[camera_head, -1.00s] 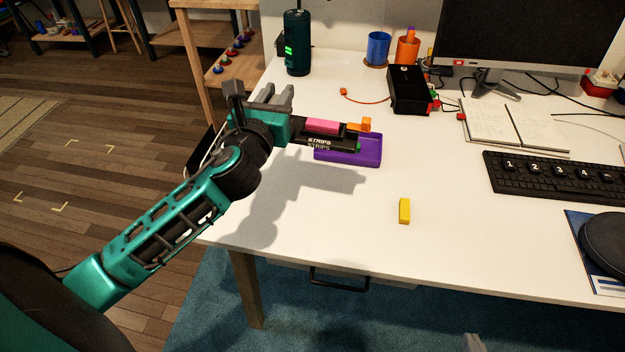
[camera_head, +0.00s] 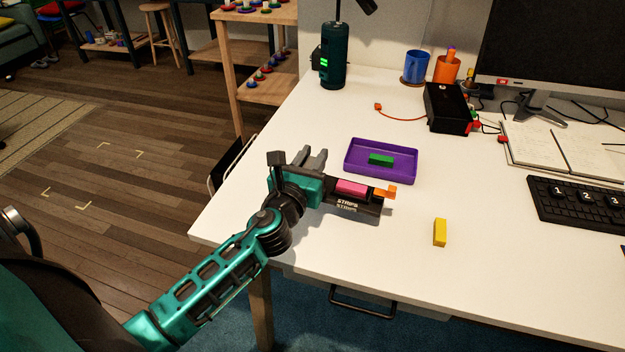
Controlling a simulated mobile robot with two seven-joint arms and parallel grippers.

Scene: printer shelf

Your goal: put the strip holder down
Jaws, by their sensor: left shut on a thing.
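The strip holder (camera_head: 358,199) is a black case marked "STRIPS", with a pink strip (camera_head: 352,187) and an orange strip (camera_head: 385,191) showing on its top. My left gripper (camera_head: 322,190) is shut on its left end, near the table's front left part. The holder lies roughly level in front of the purple tray. A shadow shows just under its right end; whether it touches the white table (camera_head: 330,120) I cannot tell. My right gripper is not in view.
The purple tray (camera_head: 350,164) holds a green block (camera_head: 381,159). A yellow block (camera_head: 440,232) stands to the right of the holder. A black box (camera_head: 447,108), notebook (camera_head: 540,143) and keyboard (camera_head: 590,203) lie farther right. The table between holder and front edge is clear.

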